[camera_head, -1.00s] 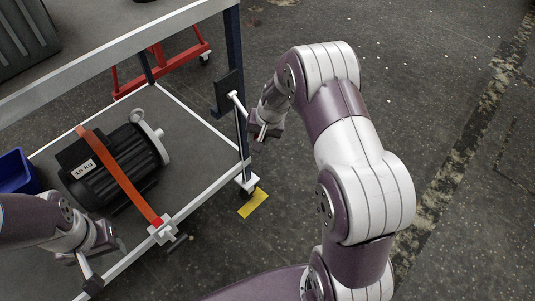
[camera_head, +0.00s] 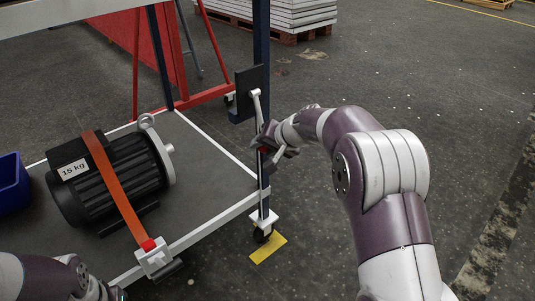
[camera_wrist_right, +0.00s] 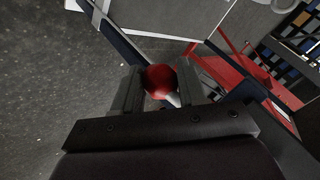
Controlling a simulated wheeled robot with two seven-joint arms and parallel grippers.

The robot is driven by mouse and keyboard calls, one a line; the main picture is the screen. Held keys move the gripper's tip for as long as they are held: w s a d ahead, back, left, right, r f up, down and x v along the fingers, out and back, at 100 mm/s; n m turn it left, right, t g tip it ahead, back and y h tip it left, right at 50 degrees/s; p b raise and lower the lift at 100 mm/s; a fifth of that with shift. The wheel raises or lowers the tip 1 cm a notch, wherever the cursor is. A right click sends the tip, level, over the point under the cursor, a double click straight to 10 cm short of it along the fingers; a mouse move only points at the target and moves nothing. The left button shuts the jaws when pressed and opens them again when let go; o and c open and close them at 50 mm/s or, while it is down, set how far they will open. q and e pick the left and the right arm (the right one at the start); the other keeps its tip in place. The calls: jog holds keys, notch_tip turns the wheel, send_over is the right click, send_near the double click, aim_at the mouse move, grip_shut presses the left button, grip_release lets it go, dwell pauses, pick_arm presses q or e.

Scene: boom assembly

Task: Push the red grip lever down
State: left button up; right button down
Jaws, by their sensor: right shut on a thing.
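The lever (camera_head: 257,108) is a pale rod hanging from a black plate (camera_head: 250,84) on the blue post of the cart. It points almost straight down. Its red ball grip (camera_wrist_right: 160,80) sits between the two fingers of my right gripper (camera_wrist_right: 158,88) in the right wrist view. In the head view my right gripper (camera_head: 268,150) is shut on the grip, beside the post, and hides most of it. My left gripper (camera_head: 112,294) is at the lower left, cut by the frame edge; its fingers do not show clearly.
A black motor (camera_head: 110,180) marked 15 kg lies on the cart's shelf (camera_head: 205,165) under an orange strap (camera_head: 112,185). A blue bin (camera_head: 12,182) is at the left. A red frame (camera_head: 208,97) stands behind the cart. Floor right of my right arm is clear.

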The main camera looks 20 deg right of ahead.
jog(key=shift+f, duration=0.2)
jog(key=c, duration=0.6)
grip_release()
jog(key=shift+r, duration=0.2)
jog(key=p+v, duration=0.5)
jog(key=v, duration=0.7)
jog(key=shift+s, duration=0.1)
